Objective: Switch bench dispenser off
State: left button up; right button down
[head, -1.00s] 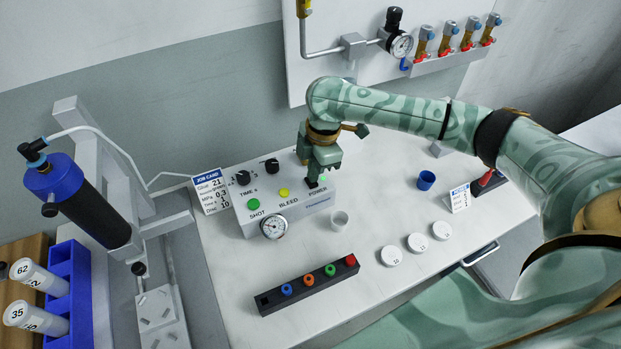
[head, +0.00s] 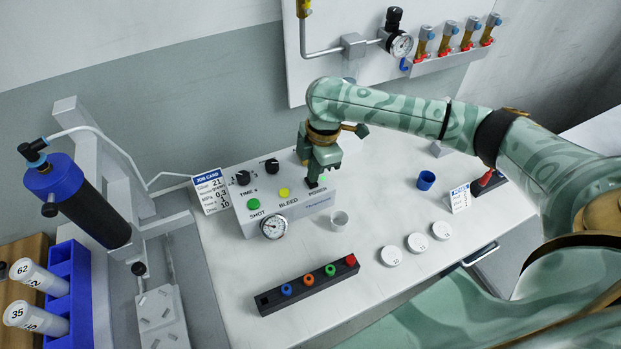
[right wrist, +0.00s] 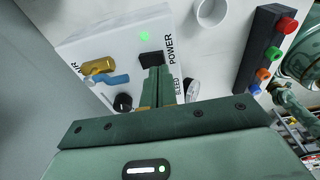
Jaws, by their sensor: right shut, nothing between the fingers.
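The bench dispenser (head: 290,208) is a white box with knobs, a green SHOT button, a yellow BLEED button and a front gauge. My right gripper (head: 313,184) is at its right end, pointing down with its fingers shut and empty. In the right wrist view, the black POWER switch (right wrist: 151,59) lies right at the tips of the shut fingers (right wrist: 158,74). I cannot tell whether they touch it or which way it is tipped. A green lamp (right wrist: 145,36) beside the switch looks lit in that view. My left gripper is not in view.
A white cup (head: 339,220) stands just right of the dispenser. A black rack (head: 306,287) with coloured tips lies in front. A job card (head: 210,190) stands at its left. A blue cup (head: 426,180) and several white lids (head: 417,243) are to the right.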

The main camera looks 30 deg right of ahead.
jog(key=shift+f, duration=0.9)
dwell(0.6)
jog(key=shift+r+p, duration=0.9)
jog(key=shift+r, duration=0.05)
notch_tip(320, 180, up, 5)
jog(key=p, duration=0.6)
jog(key=shift+r, duration=0.1)
